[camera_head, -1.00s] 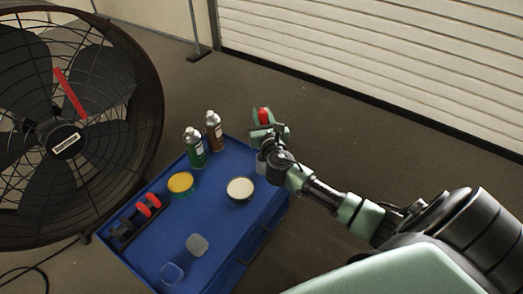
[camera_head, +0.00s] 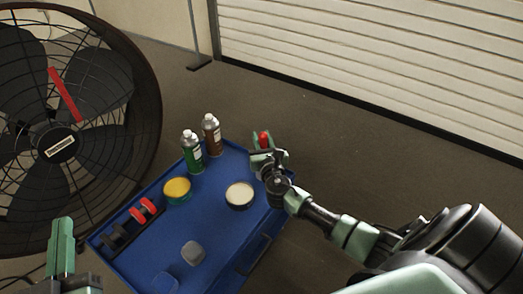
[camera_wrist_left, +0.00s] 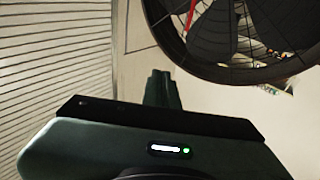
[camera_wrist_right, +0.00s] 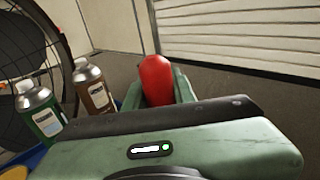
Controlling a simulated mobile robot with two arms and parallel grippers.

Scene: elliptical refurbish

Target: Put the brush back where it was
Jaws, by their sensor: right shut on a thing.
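The brush (camera_wrist_right: 156,80) shows as a red, rounded part between the fingers of my right gripper (camera_wrist_right: 158,88) in the right wrist view. It also shows as a small red piece (camera_head: 264,138) in the head view. My right gripper (camera_head: 268,150) is shut on it, beside the far right corner of the blue cart top (camera_head: 215,220). The rest of the brush is hidden by the gripper. My left gripper (camera_head: 62,245) is empty at the lower left of the head view. Its fingers look closed together in the left wrist view (camera_wrist_left: 162,88).
A green can (camera_head: 192,152) and a brown can (camera_head: 212,135) stand at the cart's far edge. A yellow tin (camera_head: 177,190), a white-topped tin (camera_head: 239,195), a red-and-black piece (camera_head: 143,210) and a grey cup (camera_head: 192,253) are on the cart. A large fan (camera_head: 60,145) stands left.

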